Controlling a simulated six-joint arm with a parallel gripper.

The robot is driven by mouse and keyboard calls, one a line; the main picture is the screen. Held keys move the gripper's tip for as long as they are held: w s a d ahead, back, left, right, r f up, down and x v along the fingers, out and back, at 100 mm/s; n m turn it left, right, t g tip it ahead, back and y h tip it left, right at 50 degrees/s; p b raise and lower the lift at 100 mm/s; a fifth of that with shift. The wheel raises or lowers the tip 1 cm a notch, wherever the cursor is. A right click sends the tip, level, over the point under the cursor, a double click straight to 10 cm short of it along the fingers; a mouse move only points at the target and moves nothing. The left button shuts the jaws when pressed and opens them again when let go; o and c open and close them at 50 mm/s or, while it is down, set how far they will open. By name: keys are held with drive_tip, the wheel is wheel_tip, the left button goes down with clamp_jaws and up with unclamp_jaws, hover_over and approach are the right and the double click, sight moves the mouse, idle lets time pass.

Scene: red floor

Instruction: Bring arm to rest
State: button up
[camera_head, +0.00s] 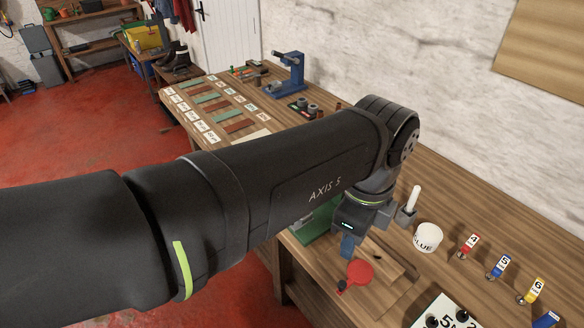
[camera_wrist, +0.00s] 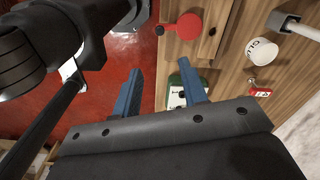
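My gripper (camera_head: 347,243) hangs over the front edge of the wooden workbench (camera_head: 480,215), at the end of my dark arm, which crosses the head view from the left. In the wrist view, the two blue fingers of my gripper (camera_wrist: 160,82) stand wide apart.
A red paddle (camera_head: 360,272) lies near the front edge. A glue tub (camera_head: 428,237) and numbered tags (camera_head: 468,245) stand to the right. A blue device (camera_head: 289,72) and rows of cards (camera_head: 200,127) are farther back. Red floor (camera_head: 75,130) is open at left.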

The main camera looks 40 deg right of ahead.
sight(343, 284)
drive_tip(key=shift+r, duration=0.9)
wheel_tip(343, 284, down, 18)
drive_tip(key=shift+r, duration=0.25)
idle(0.5)
